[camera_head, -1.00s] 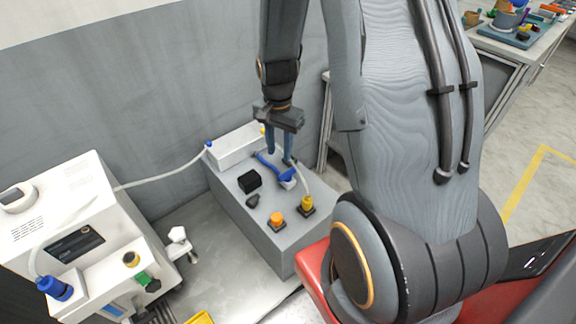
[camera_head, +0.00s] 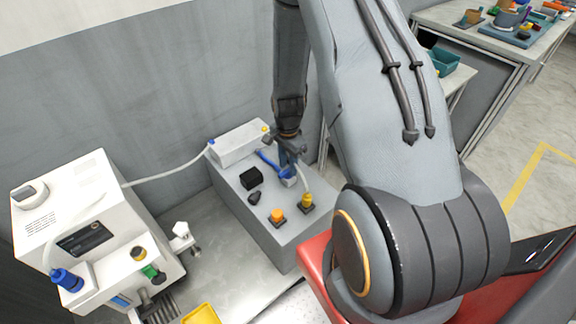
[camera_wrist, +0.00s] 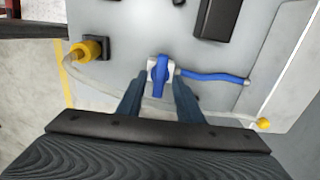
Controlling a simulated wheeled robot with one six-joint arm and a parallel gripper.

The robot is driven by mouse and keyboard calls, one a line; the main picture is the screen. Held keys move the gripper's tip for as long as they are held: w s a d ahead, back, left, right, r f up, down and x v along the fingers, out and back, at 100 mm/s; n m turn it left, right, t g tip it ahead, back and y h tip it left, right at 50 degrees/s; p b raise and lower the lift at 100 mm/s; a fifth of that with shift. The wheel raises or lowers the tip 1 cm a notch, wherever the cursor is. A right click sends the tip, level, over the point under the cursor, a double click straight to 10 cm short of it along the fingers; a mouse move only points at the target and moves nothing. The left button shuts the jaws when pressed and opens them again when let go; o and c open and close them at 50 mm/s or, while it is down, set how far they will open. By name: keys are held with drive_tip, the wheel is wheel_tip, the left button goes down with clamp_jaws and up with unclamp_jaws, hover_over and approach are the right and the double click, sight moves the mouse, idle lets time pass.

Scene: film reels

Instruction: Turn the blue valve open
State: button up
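The blue valve (camera_wrist: 160,73) has a blue lever on a pale body. It sits on top of the grey box (camera_head: 283,243), with a blue tube (camera_wrist: 215,77) running from one side. The valve also shows in the head view (camera_head: 288,173), partly behind my gripper. The gripper also shows in the head view (camera_head: 289,160), low over the box.
A yellow fitting (camera_head: 306,200) with a clear hose, an orange knob (camera_head: 277,215) and a black block (camera_head: 250,178) stand on the box near the valve. A white machine (camera_head: 75,225) is at left. The grey wall is close behind.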

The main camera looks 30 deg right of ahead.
drive_tip(key=shift+f, duration=0.55)
clamp_jaws()
